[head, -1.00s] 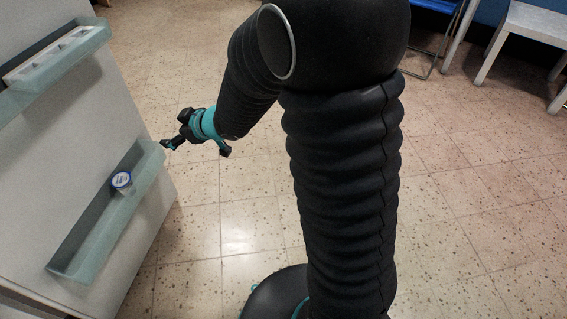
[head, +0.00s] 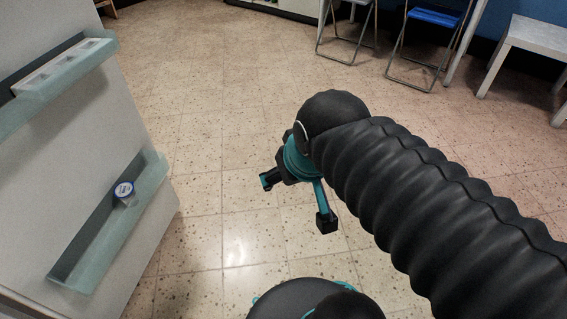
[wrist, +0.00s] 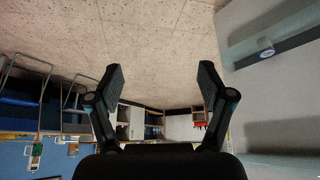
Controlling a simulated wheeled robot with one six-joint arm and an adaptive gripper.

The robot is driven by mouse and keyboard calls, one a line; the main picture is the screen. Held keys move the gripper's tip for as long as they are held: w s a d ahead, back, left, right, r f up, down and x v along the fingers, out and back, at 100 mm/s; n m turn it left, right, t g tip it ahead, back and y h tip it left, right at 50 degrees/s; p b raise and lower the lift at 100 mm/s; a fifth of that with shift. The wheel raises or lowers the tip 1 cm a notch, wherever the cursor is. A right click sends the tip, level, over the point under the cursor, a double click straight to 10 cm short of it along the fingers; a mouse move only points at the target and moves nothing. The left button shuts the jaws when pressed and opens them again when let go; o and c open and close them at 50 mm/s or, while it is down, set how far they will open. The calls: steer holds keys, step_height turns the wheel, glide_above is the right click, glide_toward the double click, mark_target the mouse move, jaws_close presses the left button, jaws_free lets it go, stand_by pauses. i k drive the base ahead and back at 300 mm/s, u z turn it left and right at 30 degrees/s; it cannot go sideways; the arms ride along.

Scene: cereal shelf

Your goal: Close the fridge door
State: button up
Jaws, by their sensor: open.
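The fridge door (head: 65,150) stands open at the left in the head view, its inner face with two pale green shelves toward me. The lower shelf (head: 85,262) holds a small white cup with a blue lid (head: 124,192). The door also shows at the right in the wrist view (wrist: 285,92). My gripper (head: 296,202) is open and empty, to the right of the door's free edge and apart from it. Both fingers spread wide in the wrist view (wrist: 160,78), with nothing between them. The fridge body is mostly out of view.
The upper door shelf (head: 80,62) holds a white tray. Tiled floor (head: 215,130) lies clear between the door and the far furniture. Folding chairs (head: 428,45) and a white table (head: 530,45) stand at the back right.

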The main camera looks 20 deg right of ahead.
mark_target(73, 129)
steer(key=z, duration=0.05)
steer(key=i, duration=4.4)
steer(key=u, duration=2.65)
steer(key=i, duration=1.1)
steer(key=u, duration=2.95)
